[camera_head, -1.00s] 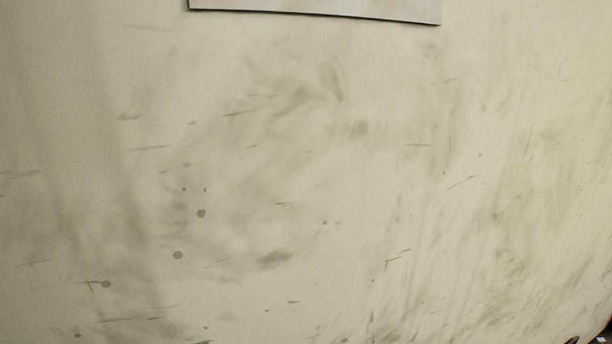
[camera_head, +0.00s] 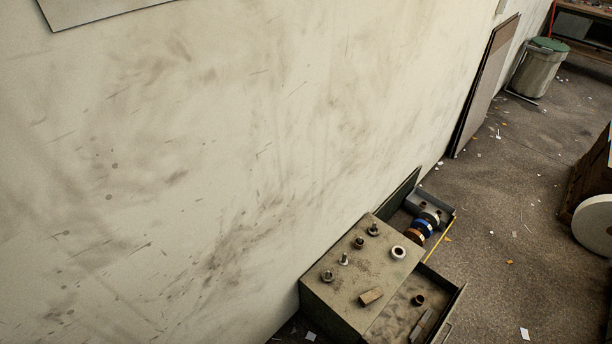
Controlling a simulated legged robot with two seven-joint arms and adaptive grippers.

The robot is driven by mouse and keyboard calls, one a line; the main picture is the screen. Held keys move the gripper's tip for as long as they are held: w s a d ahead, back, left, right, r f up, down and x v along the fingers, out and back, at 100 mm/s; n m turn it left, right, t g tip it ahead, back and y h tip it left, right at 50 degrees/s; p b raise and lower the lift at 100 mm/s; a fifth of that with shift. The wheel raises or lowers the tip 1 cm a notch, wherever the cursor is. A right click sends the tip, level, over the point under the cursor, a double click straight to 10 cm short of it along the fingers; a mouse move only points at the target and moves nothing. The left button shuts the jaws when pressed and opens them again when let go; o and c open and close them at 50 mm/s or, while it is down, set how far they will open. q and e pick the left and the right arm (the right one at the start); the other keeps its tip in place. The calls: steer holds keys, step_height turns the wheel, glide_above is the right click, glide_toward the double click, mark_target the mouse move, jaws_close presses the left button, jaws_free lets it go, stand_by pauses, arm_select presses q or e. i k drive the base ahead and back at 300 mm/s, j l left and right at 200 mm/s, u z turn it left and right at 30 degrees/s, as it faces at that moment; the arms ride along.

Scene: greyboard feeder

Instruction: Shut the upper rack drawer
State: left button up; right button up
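A low, worn metal rack (camera_head: 385,272) stands against the wall at the bottom of the head view. A drawer (camera_head: 393,322) is pulled out from its right side. Inside it lie a small dark cylinder (camera_head: 418,299) and a flat strip (camera_head: 420,326). A thin handle shows at the drawer's lower right edge. The picture's bottom edge cuts off the rack and drawer, so I cannot tell whether this is the upper drawer. Neither of my grippers is in view.
Several small fittings, a white ring (camera_head: 398,252) and a small block (camera_head: 371,296) lie on the rack top. Behind it, a dark tray holds coloured rolls (camera_head: 423,226). Panels (camera_head: 485,85) lean on the wall. A bin (camera_head: 538,68) stands farther back. Littered floor (camera_head: 510,210) is mostly open.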

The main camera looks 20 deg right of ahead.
mark_target(395, 325)
steer(key=k+l+z, duration=0.1)
steer(key=z, duration=0.45)
steer(key=k+l+z, duration=0.35)
steer(key=l, duration=0.3)
steer(key=k+l+z, duration=0.15)
steer(key=l, duration=0.2)
steer(key=k+l+z, duration=0.2)
steer(key=l, duration=0.15)
steer(key=i, duration=0.05)
